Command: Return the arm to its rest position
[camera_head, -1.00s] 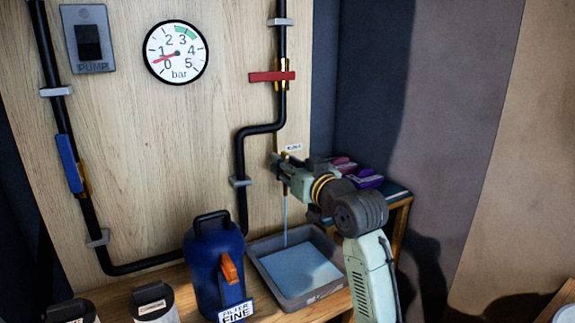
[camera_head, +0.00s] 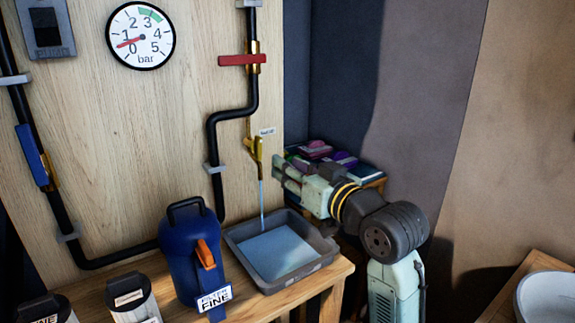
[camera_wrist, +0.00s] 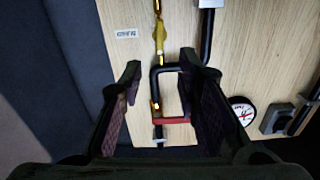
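My gripper (camera_head: 277,176) is to the right of the brass tap (camera_head: 255,150), apart from it, with the arm bent out to the right. In the wrist view my gripper (camera_wrist: 160,75) is open, its two dark fingers spread with nothing between them. The tap (camera_wrist: 160,38) shows beyond the fingertips in that view. A thin stream of water (camera_head: 262,196) falls from the tap into the grey tray (camera_head: 322,245), which holds water.
A blue filter canister (camera_head: 188,250) stands left of the tray on the wooden bench (camera_head: 335,270). Purple and pink packs (camera_head: 318,150) lie on a shelf behind the gripper. The red handle (camera_head: 240,60) lies across its pipe. A white basin (camera_head: 545,295) is at lower right.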

